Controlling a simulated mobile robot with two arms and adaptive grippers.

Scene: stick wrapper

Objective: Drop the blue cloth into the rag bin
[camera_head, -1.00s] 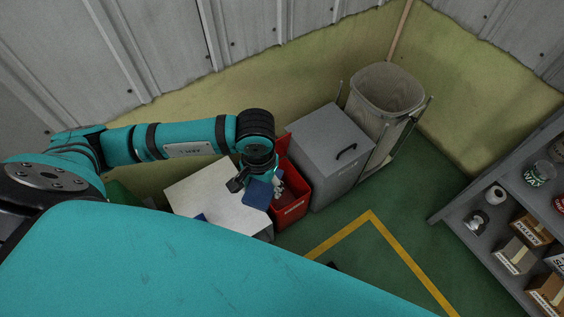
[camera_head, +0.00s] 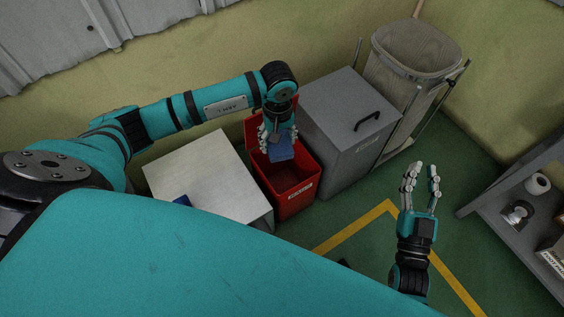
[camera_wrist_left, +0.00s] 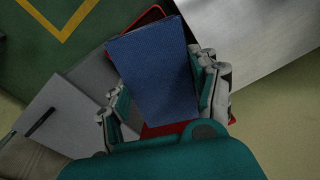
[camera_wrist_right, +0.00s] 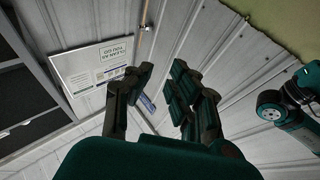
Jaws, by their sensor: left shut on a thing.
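The blue cloth (camera_head: 281,150) hangs from my left gripper (camera_head: 279,134), over the open mouth of the red bin (camera_head: 296,200) in the head view. In the left wrist view the cloth (camera_wrist_left: 155,70) lies between the fingers of my left gripper (camera_wrist_left: 165,95) and covers much of the red bin (camera_wrist_left: 150,14) behind it. The bin has a pale label on its front and its lid stands up at the back. My right gripper (camera_head: 421,178) is raised over the floor at the right, fingers apart and empty; it also shows in the right wrist view (camera_wrist_right: 158,85).
A white-topped table (camera_head: 205,178) stands left of the bin, with a small blue thing (camera_head: 182,201) on it. A grey lidded box (camera_head: 345,125) stands close on the right, then a tall grey bag bin (camera_head: 412,55). A shelf (camera_head: 500,195) is at far right.

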